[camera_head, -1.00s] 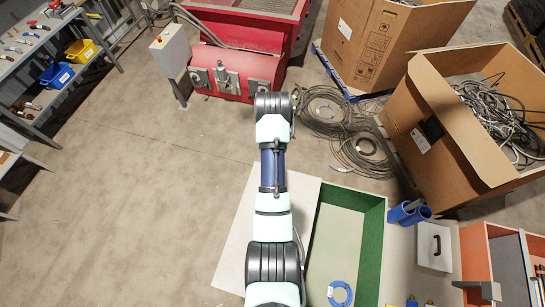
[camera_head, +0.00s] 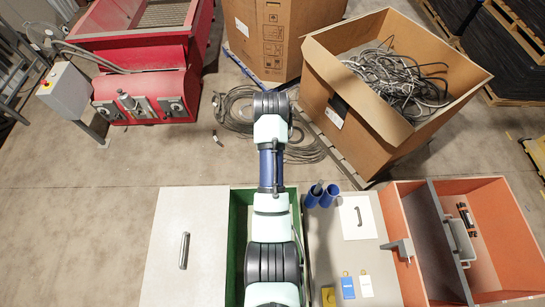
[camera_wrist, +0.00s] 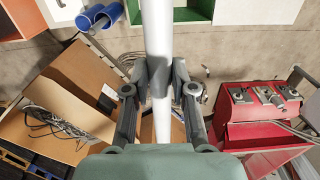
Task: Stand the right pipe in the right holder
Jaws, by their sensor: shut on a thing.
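My gripper (camera_wrist: 160,78) is shut around a pale, long pipe (camera_wrist: 157,30), which runs up and down through the middle of the wrist view. The gripper and this pipe are hidden behind my arm in the head view. Two blue holders stand side by side on a grey panel: a left holder (camera_head: 311,200) and a right holder (camera_head: 330,198). A short grey pipe (camera_head: 318,186) sticks up at the left holder. Both holders also show at the top left of the wrist view, apart from the held pipe.
An orange bin (camera_head: 411,235) stands right, a green-walled bin (camera_head: 238,225) left. A cardboard box of cables (camera_head: 365,135) and red machine (camera_head: 150,95) stand behind.

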